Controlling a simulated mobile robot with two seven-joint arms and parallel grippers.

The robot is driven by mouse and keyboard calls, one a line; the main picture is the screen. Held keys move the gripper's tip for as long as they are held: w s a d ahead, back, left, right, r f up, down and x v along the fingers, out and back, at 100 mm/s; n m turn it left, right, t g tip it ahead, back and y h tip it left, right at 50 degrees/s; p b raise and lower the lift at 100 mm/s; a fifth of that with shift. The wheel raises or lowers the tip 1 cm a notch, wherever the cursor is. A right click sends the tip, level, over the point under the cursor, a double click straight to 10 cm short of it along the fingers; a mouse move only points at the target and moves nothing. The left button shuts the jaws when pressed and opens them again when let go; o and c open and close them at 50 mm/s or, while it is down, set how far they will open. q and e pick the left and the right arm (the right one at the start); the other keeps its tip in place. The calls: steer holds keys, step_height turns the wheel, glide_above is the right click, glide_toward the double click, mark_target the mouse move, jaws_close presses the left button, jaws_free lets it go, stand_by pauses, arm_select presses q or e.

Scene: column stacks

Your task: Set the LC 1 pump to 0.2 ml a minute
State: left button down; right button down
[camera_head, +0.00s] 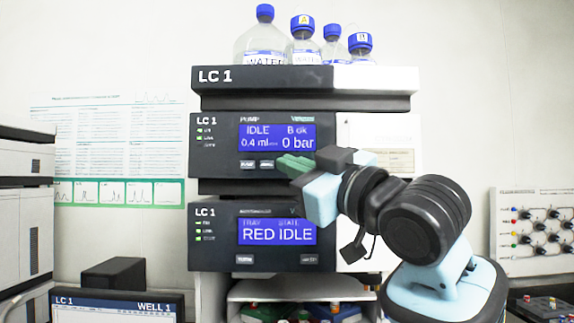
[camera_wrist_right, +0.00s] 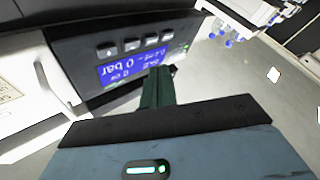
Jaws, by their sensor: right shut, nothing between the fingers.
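The LC 1 pump (camera_head: 215,158) is the upper dark module of the stack. Its blue display (camera_head: 262,134) reads IDLE, B ok, 0.4 ml and 0 bar; it shows upside down in the right wrist view (camera_wrist_right: 130,70). In the right wrist view several buttons (camera_wrist_right: 131,45) show clear of the fingers (camera_wrist_right: 158,75). I cannot tell whether the fingertips touch the panel. My left gripper is out of view.
Below the pump is another LC 1 module (camera_head: 215,238) with a display reading TRAY RED, STATE IDLE. Blue-capped bottles (camera_head: 303,50) stand on top of the stack. A monitor (camera_head: 110,305) marked LC 1, WELL 1 is at lower left.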

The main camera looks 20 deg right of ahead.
steer(key=shift+s+a, duration=0.15)
steer(key=shift+s, duration=0.35)
steer(key=shift+s+a, duration=0.15)
steer(key=shift+s, duration=0.35)
stand_by(1.8)
